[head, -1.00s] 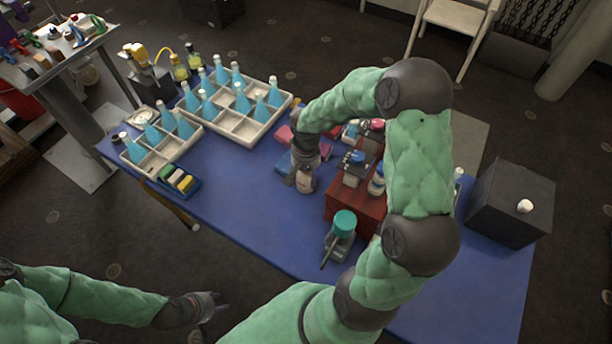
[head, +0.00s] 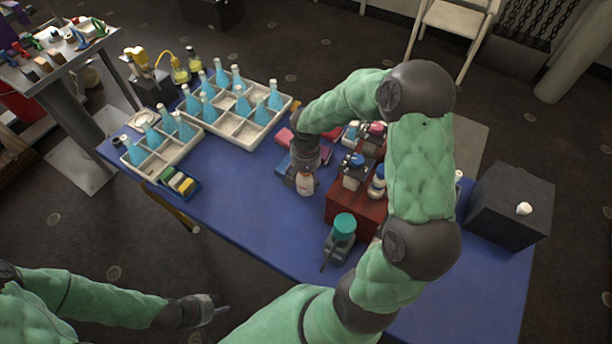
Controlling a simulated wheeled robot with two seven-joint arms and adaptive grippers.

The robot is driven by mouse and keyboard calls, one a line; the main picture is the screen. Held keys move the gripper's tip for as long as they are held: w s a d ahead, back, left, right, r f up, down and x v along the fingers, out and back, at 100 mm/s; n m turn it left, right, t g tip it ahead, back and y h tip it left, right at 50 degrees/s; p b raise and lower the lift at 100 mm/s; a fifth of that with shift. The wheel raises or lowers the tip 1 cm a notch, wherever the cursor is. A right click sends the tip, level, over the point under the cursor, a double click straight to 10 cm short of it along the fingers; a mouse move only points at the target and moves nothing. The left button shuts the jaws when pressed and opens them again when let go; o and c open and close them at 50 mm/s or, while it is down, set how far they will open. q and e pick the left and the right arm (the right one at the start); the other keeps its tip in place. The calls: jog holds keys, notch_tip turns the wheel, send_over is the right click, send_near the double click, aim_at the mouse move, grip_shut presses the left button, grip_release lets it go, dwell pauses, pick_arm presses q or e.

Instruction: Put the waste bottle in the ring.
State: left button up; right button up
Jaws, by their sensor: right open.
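I cannot pick out the ring with certainty.
White divided trays (head: 247,138) hold several blue flasks at the back left. The red-brown rack (head: 345,210) carries small bottles. A teal-capped device (head: 344,226) stands in front of it. A dark box (head: 508,205) is at right. The table's front middle (head: 265,225) is clear.

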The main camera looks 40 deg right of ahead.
notch_tip(320, 180, up, 10)
jog(key=p, duration=0.3)
jog(key=shift+f, duration=0.1)
jog(key=shift+o, duration=0.5)
jog(key=shift+r+p, duration=0.35)
jog(key=shift+r, duration=0.2)
jog(key=m, duration=0.4)
jog(key=f+m, duration=0.1)
jog(key=m, duration=0.1)
jog(key=shift+s+a+m+b, duration=0.1)
jog(key=shift+m+b, duration=0.2)
jog(key=shift+m, duration=0.1)
jog(key=m, duration=0.6)
jog(key=shift+s+a+f+m, duration=0.1)
jog(key=shift+f+m, duration=0.3)
notch_tip(320, 180, down, 6)
jog(key=shift+r+b, duration=0.1)
jog(key=shift+b, duration=1.1)
jog(key=f, duration=0.1)
jog(key=f+b, duration=0.1)
jog(key=f, duration=0.1)
jog(key=f+b, duration=0.1)
jog(key=f, duration=0.1)
jog(key=shift+w, duration=0.25)
jog(key=c, duration=1.4)
jog(key=shift+c, duration=0.2)
